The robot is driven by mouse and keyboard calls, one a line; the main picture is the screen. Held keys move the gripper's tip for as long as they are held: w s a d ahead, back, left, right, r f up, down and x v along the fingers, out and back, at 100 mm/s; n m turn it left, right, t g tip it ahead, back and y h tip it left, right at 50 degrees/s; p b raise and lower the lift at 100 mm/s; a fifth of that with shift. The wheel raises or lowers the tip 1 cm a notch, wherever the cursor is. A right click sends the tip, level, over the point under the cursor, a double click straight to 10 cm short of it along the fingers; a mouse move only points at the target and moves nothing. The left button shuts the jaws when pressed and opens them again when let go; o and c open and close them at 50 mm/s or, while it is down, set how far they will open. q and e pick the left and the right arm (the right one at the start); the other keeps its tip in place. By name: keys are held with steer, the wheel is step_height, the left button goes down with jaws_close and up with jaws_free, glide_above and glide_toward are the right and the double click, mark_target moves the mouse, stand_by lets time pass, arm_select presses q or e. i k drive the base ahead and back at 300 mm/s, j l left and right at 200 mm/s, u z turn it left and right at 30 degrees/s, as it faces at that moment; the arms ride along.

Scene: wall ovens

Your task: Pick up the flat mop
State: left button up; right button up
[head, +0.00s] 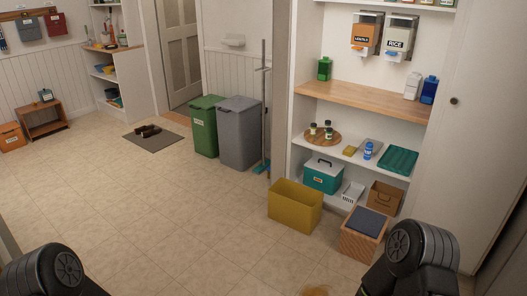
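What looks like the flat mop (264,105) stands upright against the wall, just right of the grey bin. It has a long thin grey pole, and a small teal piece (262,166) shows at floor level beside the bin. A thin brown stick stands close to the right of the pole, so I cannot tell the two fully apart. Dark parts of my two arms show at the bottom left and bottom right corners. Neither of my grippers is in view.
The grey bin (240,132) and green bin (204,126) stand left of the mop. The tiled floor (160,220) ahead is clear.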

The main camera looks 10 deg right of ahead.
mark_target(259, 169)
steer(key=u, duration=0.25)
steer(key=i, duration=4.65)
steer(key=u, duration=0.15)
